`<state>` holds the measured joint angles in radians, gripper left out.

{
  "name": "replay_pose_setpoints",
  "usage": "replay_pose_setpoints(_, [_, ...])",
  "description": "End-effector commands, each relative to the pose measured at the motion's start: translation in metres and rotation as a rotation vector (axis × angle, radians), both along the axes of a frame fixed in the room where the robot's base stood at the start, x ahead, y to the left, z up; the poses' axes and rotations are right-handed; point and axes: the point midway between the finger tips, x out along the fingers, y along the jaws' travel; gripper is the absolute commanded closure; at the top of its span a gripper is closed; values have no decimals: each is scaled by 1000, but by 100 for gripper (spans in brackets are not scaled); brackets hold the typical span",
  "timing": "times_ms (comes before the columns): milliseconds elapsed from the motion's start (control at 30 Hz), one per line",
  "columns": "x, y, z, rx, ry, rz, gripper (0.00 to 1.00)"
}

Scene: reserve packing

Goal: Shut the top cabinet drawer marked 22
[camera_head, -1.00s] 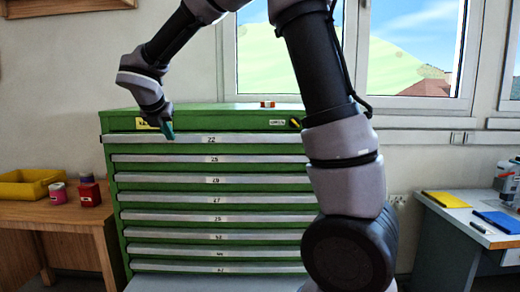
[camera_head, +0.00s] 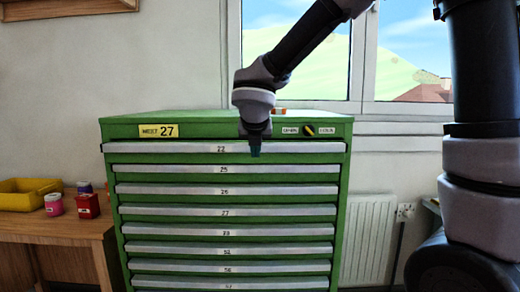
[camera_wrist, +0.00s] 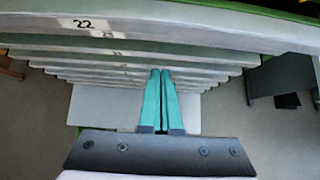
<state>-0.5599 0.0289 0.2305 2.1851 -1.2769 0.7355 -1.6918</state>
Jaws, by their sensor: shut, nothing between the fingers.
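The green cabinet (camera_head: 345,200) has a stack of grey-fronted drawers. The top drawer marked 22 (camera_head: 180,148) seems to stand slightly out past the fronts below it. Its front and label also show at the top of the wrist view (camera_wrist: 150,32). My gripper (camera_head: 254,152) is in front of this drawer, right of its label, pointing down. In the wrist view its teal fingers (camera_wrist: 161,75) are together and empty, seen against the lower drawer fronts. I cannot tell whether they touch the drawer.
A "NEXT 27" sign (camera_head: 158,131) and a yellow-and-black knob (camera_head: 309,130) are on the strip above the drawers. A wooden table (camera_head: 75,226) at left holds a yellow bin (camera_head: 25,198) and small containers. A radiator (camera_head: 368,235) stands to the right.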

Motion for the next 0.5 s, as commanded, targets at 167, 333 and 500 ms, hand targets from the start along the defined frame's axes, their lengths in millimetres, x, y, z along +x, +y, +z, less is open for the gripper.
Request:
replay_pose_setpoints(167, [28,-1,-30,-3,4,-1,100])
replay_pose_setpoints(333, [54,-2,-49,-1,1,-2,100])
replay_pose_setpoints(500, [77,-3,-47,1,0,-2,100])
